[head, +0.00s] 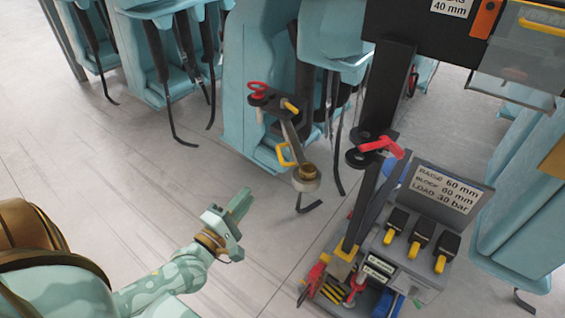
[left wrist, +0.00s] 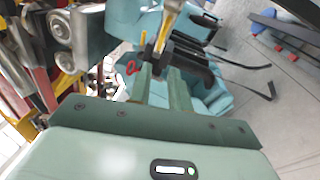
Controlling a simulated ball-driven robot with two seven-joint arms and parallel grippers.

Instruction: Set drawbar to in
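A tilted grey bar (head: 291,134) that may be the drawbar runs between a dark block (head: 272,103) with a red ring (head: 257,88) and a round brown-topped end (head: 306,175). A yellow loop handle (head: 285,155) sits beside the bar. My left gripper (head: 242,203) is in front and to the left of the round end, apart from it. In the left wrist view its two fingers (left wrist: 160,90) stand apart with nothing visibly held. A red ring (left wrist: 132,67) and a dark block show beyond the fingertips. My right gripper is out of view.
Teal seats (head: 171,45) with dark hanging straps stand at the back. A dark post (head: 385,95) with a red handle (head: 381,147) rises right of the bar. The floor (head: 90,150) at left is clear.

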